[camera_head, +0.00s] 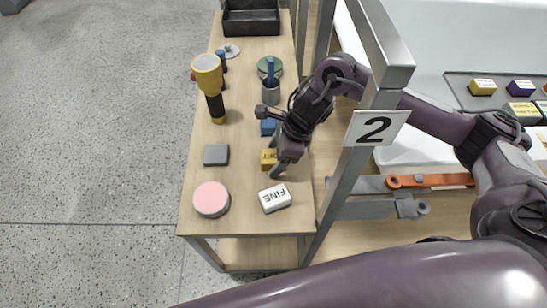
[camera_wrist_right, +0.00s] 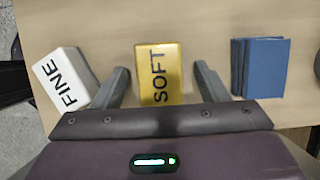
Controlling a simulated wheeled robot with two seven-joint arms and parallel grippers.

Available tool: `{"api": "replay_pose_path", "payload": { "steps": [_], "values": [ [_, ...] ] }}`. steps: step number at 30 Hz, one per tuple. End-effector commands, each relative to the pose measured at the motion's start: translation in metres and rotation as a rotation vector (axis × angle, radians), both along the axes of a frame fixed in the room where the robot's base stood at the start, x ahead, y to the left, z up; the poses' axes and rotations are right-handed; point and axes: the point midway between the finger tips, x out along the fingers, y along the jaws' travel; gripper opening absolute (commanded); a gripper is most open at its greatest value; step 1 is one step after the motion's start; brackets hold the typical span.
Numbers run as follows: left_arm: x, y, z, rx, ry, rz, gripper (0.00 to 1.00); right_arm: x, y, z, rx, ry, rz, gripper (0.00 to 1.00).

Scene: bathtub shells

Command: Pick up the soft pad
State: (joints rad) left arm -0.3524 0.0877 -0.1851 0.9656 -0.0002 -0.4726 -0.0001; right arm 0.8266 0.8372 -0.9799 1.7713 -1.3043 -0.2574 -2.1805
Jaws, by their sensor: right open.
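The soft pad (camera_wrist_right: 158,72) is a yellow block marked SOFT, lying flat on the wooden table (camera_head: 250,215). In the head view the pad (camera_head: 267,160) is partly hidden by my right gripper (camera_head: 279,162). In the right wrist view my right gripper (camera_wrist_right: 161,82) is open, with one finger on each side of the pad and gaps between pad and fingers. Whether the fingers are down at the pad's height is hard to tell. My left gripper is not in view.
A white FINE block (camera_head: 275,198) and a blue block (camera_head: 268,127) lie on either side of the pad. A grey block (camera_head: 216,155), a pink round tin (camera_head: 211,199) and a yellow-black flashlight (camera_head: 211,88) are farther left. A metal post (camera_head: 349,165) stands right.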

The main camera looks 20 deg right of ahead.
Motion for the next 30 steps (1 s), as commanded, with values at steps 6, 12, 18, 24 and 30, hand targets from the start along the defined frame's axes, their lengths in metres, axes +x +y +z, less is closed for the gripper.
{"api": "replay_pose_path", "payload": {
  "steps": [6, 12, 18, 24, 30],
  "values": [
    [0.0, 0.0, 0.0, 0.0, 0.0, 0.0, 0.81, 0.0, 0.0, 0.0, 0.0, 0.0, 0.0, 0.54],
    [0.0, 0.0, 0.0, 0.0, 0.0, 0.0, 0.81, 0.0, 0.0, 0.0, 0.0, 0.0, -0.001, 0.28],
    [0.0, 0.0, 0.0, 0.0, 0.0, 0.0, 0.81, 0.0, 0.0, 0.0, 0.0, 0.0, -0.001, 0.19],
    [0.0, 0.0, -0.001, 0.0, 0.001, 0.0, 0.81, 0.0, 0.0, 0.004, 0.001, 0.0, 0.0, 0.19],
    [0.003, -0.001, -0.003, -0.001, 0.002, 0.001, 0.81, -0.003, -0.013, 0.01, -0.003, 0.001, -0.004, 0.19]
  ]
}}
